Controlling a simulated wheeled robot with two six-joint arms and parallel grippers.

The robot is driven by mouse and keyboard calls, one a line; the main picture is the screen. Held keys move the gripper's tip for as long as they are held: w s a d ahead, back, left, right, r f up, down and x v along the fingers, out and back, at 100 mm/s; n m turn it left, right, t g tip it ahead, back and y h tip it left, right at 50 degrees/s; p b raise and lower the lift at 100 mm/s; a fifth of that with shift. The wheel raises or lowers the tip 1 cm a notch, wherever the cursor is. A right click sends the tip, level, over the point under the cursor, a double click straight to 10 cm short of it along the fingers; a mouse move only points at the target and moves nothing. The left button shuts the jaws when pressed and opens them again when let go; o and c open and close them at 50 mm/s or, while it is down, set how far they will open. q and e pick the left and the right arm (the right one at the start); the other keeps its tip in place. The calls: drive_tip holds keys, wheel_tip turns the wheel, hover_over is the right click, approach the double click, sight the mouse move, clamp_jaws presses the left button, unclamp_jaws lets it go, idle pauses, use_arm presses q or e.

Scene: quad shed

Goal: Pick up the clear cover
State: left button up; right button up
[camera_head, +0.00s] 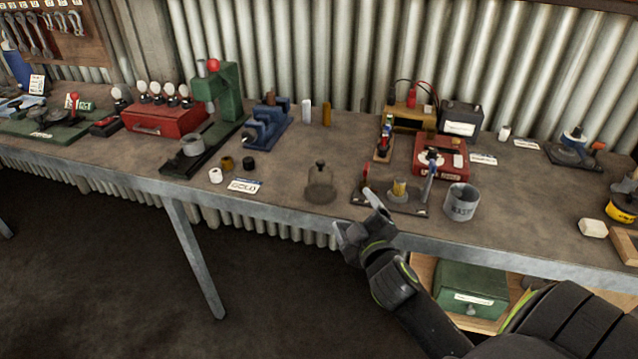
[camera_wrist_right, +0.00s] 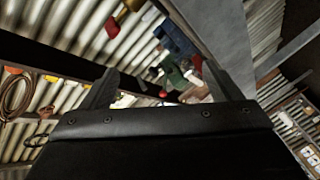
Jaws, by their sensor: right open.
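The clear cover (camera_head: 320,186) is a small see-through dome with a dark knob on top. It stands upright on the workbench (camera_head: 283,212) near the front edge, left of a dark base plate. My right gripper (camera_head: 353,211) is open and empty by the bench's front edge, to the right of the cover and apart from it. In the right wrist view my gripper's two fingers (camera_wrist_right: 162,88) are spread with nothing between them. I cannot make out the cover in that view. My left gripper is not in view.
A dark base plate (camera_head: 413,209) with a lever and a grey can (camera_head: 460,202) stand right of the cover. A label card (camera_head: 244,186) and small cylinders lie left. A green press (camera_head: 224,95) and blue vise (camera_head: 266,127) stand behind. Bench around the cover is clear.

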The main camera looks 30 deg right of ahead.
drive_tip(key=w+a+r+n+t+y, duration=0.2)
drive_tip(key=w+a+r+n+y, duration=0.25)
drive_tip(key=r+n+y, duration=0.45)
drive_tip(key=w+a+r+n+t+y, duration=0.2)
drive_tip(key=w+a+r+n+y, duration=0.4)
drive_tip(key=n, duration=0.6)
drive_tip(key=n+g+h, duration=0.7)
drive_tip(key=n+g, duration=1)
approach(321, 170)
drive_tip(key=p+x, duration=0.2)
drive_tip(key=x, duration=0.3)
drive_tip(key=shift+w+p, duration=0.15)
drive_tip(key=shift+p, duration=0.2)
drive_tip(key=shift+w+f+p, duration=0.15)
drive_tip(key=shift+f+p, duration=0.25)
drive_tip(key=shift+f, duration=0.2)
drive_tip(key=p+x, duration=0.1)
drive_tip(key=x, duration=0.2)
drive_tip(key=shift+f, duration=0.3)
drive_tip(key=shift+w+f, duration=0.15)
drive_tip(key=shift+f, duration=0.2)
